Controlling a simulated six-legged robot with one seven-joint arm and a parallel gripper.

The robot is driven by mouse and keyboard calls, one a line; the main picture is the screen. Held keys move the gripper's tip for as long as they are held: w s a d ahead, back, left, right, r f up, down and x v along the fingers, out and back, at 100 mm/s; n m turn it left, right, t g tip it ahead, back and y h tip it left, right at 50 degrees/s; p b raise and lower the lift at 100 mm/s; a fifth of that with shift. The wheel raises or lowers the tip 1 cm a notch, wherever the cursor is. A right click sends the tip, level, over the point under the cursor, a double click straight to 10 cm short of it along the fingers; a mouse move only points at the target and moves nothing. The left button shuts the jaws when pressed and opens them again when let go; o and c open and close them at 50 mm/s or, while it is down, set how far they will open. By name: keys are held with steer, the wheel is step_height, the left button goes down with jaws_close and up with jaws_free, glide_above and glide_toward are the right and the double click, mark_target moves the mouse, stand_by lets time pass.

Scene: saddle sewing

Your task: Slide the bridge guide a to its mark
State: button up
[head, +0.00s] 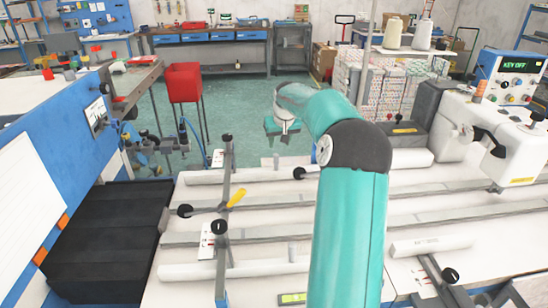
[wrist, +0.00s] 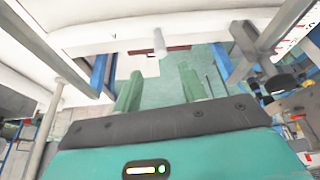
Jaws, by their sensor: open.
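My gripper (head: 283,127) hangs at the end of my teal arm, at the table's far side in the head view. In the wrist view its two green fingers (wrist: 159,84) are apart with nothing between them. Grey bridge-like guides with black knobs cross the rails; one (head: 226,180) stands left of my gripper, apart from it. A white label with red marks (head: 217,158) sits by it, and another label (head: 206,243) lies nearer. I cannot tell which guide is a. The wrist view shows a pale peg (wrist: 160,43) ahead of the fingers and a grey bar with a dark knob (wrist: 246,42) at right.
Long rails (head: 270,236) run across the white table, with a yellow handle (head: 237,198) among them. A white sewing machine (head: 475,130) stands right. A blue panel (head: 75,130) and black bellows (head: 105,235) are left.

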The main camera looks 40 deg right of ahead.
mark_target(277, 155)
steer(key=x, duration=1)
steer(key=shift+f, duration=0.15)
steer(key=shift+c, duration=0.2)
